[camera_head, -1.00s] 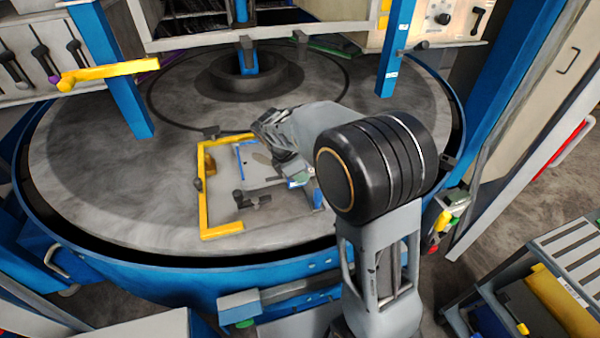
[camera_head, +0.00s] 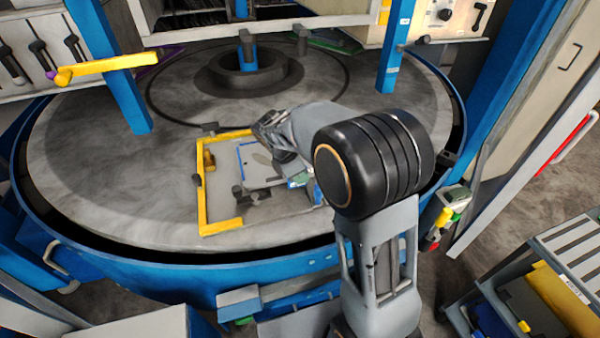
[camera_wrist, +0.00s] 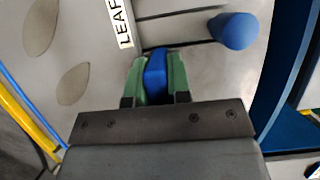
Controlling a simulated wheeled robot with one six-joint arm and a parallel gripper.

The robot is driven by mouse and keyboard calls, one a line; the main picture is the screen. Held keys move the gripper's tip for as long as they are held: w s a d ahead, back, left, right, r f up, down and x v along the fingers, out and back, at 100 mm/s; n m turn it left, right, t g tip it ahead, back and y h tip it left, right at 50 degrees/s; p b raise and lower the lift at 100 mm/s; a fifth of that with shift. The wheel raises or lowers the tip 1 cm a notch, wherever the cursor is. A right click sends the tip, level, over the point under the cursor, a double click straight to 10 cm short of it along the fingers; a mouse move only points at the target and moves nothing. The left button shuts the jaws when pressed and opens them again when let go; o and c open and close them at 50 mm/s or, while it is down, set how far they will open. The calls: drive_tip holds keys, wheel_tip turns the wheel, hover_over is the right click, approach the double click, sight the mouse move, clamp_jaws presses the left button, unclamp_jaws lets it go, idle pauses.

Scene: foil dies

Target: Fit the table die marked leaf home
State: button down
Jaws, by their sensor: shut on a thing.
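The leaf die is a grey plate with a blue edge strip; its bare surface (camera_wrist: 105,85) fills much of the wrist view, with a white LEAF label (camera_wrist: 121,22) and dark leaf shapes (camera_wrist: 72,84). In the head view the die (camera_head: 250,172) lies flat inside a yellow frame (camera_head: 203,200) on the round table. My gripper (camera_wrist: 156,72) has green fingers shut on a blue grip beside the label; it also shows in the head view (camera_head: 299,181) at the die's right side. My arm hides part of the die. Whether the die touches the frame cannot be told.
The grey round table (camera_head: 90,170) has a blue rim and blue posts (camera_head: 395,50). A blue peg (camera_wrist: 233,30) stands to the right of my gripper. Dark clamps (camera_head: 243,194) stand near the frame's front. The table's left side is clear.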

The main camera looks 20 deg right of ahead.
drive_tip(key=shift+f+b, duration=0.3)
drive_tip(key=shift+f, duration=0.3)
drive_tip(key=c, duration=1)
unclamp_jaws()
drive_tip(key=shift+f, duration=0.1)
drive_tip(key=v, duration=1.4)
drive_tip(key=shift+d, duration=0.1)
